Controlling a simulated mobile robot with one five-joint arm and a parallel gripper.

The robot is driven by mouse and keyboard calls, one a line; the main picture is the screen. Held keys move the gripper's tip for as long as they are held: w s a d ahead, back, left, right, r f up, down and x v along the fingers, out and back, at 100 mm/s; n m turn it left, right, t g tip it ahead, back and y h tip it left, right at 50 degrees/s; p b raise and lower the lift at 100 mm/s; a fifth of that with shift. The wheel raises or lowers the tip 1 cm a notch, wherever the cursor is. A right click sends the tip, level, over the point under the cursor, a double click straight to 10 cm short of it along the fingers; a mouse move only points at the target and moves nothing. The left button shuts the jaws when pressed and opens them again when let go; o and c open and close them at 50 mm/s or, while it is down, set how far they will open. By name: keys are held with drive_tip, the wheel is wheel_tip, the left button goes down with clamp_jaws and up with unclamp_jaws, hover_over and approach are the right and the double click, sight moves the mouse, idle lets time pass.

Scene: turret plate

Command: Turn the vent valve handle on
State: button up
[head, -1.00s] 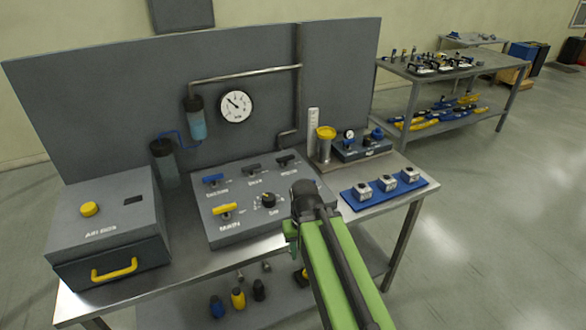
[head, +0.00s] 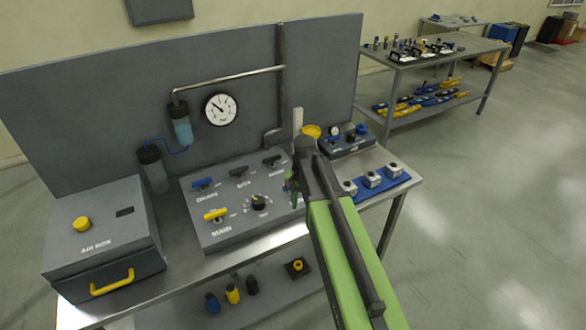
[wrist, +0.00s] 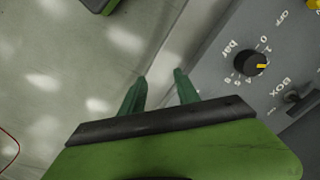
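The valve panel (head: 240,225) is a sloped grey box on the bench. I cannot read which label says vent. The wrist view shows the knob (wrist: 250,62) and a black handle (wrist: 300,97) near the BOX label. My gripper (wrist: 160,80) is open and empty, its green fingers apart beside the panel's edge. In the head view it (head: 292,188) is at the panel's right side.
A grey air box (head: 105,230) with a yellow drawer handle stands at the left. A blue tray (head: 382,189) with several small blocks lies to the right. A gauge (head: 221,109), pipe and backboard rise behind. A yellow-topped cylinder (head: 311,131) stands behind my arm.

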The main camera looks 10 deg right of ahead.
drive_tip(key=w+r+m+p, duration=0.85)
drive_tip(key=w+r, duration=0.45)
drive_tip(key=w, duration=0.4)
wheel_tip(320, 180, down, 18)
drive_tip(key=b, duration=1.7)
drive_tip(key=shift+s+a, duration=0.1)
drive_tip(key=shift+a, duration=0.05)
drive_tip(key=shift+r, duration=0.1)
clamp_jaws()
